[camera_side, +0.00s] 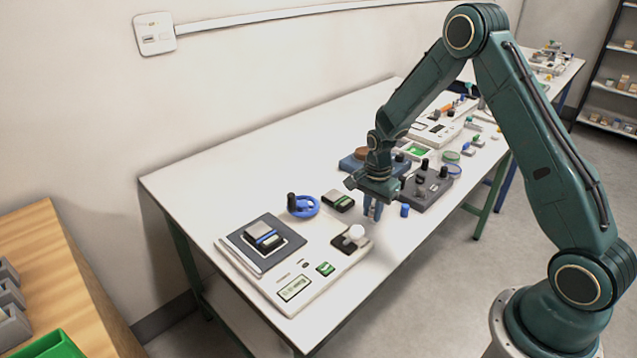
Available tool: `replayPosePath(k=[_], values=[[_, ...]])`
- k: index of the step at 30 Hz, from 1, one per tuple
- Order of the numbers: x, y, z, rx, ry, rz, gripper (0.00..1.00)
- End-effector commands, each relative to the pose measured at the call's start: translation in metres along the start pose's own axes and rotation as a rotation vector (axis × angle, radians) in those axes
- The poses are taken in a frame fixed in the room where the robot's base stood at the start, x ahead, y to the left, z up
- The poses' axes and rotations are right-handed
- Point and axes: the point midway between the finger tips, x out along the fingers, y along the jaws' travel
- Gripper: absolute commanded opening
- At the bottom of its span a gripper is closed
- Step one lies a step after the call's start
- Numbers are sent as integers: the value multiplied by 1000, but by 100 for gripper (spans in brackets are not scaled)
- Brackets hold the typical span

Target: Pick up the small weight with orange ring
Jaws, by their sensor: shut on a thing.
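My gripper (372,211) points down over the white table (225,185), just left of the dark weight block. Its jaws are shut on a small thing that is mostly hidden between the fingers. Its kind and any orange ring on it cannot be made out. Whether it touches the table is unclear. The dark grey block (423,203) holds several small dark weights and stands partly behind my gripper. A small blue cylinder (404,210) stands just right of the fingers.
A scale (295,288) with a green display stands at the front left. More instruments crowd the table's far right. A strip of table at the front edge is clear.

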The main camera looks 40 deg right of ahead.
Motion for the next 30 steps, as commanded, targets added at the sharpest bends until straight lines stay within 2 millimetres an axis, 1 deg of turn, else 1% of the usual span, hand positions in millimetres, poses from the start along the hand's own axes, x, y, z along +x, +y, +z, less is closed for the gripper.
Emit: replayPosePath(k=[5, 8, 14, 18, 24, 27, 30], values=[[-21, 0, 0, 0, 1, -3, 0], [-38, -1, 0, 0, 1, -3, 0], [-80, 0, 0, 0, 1, -5, 0], [-112, -1, 0, 0, 2, -6, 0], [-151, 0, 0, 1, 1, -3, 0], [-166, 0, 0, 1, 1, -3, 0], [-177, 0, 0, 1, 0, -2, 0]])
